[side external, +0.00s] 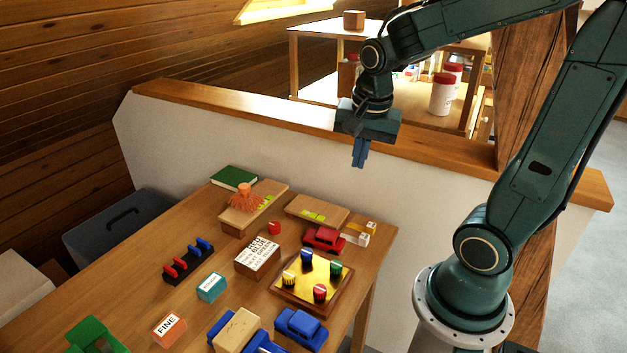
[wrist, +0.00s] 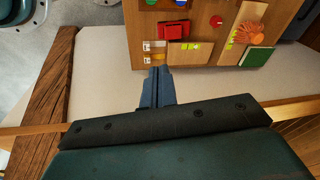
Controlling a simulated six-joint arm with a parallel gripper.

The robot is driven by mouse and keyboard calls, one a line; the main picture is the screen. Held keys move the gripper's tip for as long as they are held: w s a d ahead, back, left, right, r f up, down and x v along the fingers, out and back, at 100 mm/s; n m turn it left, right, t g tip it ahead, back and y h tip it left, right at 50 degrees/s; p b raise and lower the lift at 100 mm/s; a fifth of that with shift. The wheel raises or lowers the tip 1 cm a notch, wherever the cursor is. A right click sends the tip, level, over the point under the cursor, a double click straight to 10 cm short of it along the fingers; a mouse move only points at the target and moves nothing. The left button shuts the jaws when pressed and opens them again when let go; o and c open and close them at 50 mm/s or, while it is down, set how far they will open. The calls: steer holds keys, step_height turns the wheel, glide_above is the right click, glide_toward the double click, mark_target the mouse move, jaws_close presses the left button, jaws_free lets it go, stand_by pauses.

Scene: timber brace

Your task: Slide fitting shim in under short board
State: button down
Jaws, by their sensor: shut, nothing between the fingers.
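My gripper (side external: 360,164) is shut and empty, high above the far right end of the table. Its fingers also show in the wrist view (wrist: 158,70). A plain light wooden board (side external: 318,211) with a yellow-green mark lies below it; it also shows in the wrist view (wrist: 188,54). It looks like the shorter of two boards. The other board (side external: 236,216) lies to its left, with an orange tasselled thing (side external: 246,197) on it. Two small block-like pieces, one white (side external: 357,239) and one yellow-orange (side external: 370,227), lie right of the shorter board; they may be the shims.
A red toy car (side external: 323,239) stands close in front of the shorter board. A yellow tray (side external: 335,301) with several pegs, a lettered box (side external: 257,257) and a green book (side external: 234,178) are also on the table. A low wall with a wooden cap (side external: 260,108) runs behind.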

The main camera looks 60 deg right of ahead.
steer(key=s+d+f+m+g+y, duration=0.1)
steer(key=d+f+m+g, duration=0.4)
steer(key=d+f+m, duration=1)
step_height(320, 180, down, 4)
steer(key=s+m, duration=0.1)
steer(key=m, duration=0.5)
steer(key=shift+d+r+g, duration=0.2)
steer(key=shift+d+g, duration=0.1)
steer(key=shift+s, duration=0.15)
steer(key=x, duration=0.9)
steer(key=shift+s+a+f, duration=0.15)
steer(key=shift+a+f, duration=0.05)
steer(key=shift+f, duration=0.05)
steer(key=shift+w+f, duration=0.2)
steer(key=shift+f, duration=0.05)
steer(key=shift+w+r, duration=0.1)
steer(key=shift+w, duration=1.7)
steer(key=shift+w, duration=0.1)
